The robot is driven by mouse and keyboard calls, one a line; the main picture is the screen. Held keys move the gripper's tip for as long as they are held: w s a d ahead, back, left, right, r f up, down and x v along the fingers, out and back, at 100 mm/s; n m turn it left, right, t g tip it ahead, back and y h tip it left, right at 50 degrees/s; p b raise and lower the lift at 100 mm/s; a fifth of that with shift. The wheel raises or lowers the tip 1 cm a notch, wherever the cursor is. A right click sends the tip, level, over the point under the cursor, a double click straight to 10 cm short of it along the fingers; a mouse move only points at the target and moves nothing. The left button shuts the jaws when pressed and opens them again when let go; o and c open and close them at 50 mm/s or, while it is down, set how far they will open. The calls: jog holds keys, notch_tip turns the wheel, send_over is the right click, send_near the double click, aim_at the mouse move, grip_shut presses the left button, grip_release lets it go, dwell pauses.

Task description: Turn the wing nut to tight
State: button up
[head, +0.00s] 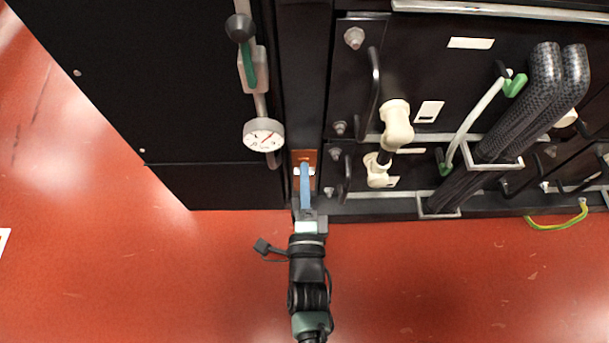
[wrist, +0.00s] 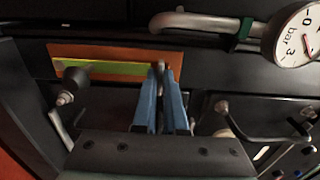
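My gripper (head: 305,168) reaches up to an orange-brown plate (head: 311,155) at the foot of the black upright. In the wrist view its two blue fingers (wrist: 160,76) are close together, with a narrow gap. A small grey piece, which looks like the wing nut (wrist: 160,68), fills that gap at the tips, in front of the right part of the plate (wrist: 115,52). The fingers appear shut on it; they hide most of it. A yellow-green strip (wrist: 115,69) runs along the plate, left of the fingers. In the head view the nut is hidden.
A pressure gauge (head: 263,135) on a grey pipe stands just left of my gripper; it also shows in the wrist view (wrist: 296,36). Black handles (head: 374,85), a cream connector (head: 396,125) and thick cables (head: 530,100) are on the right. The red floor (head: 150,270) is clear.

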jog(key=o, duration=0.4)
jog(key=s+p, duration=0.5)
jog(key=s, duration=0.8)
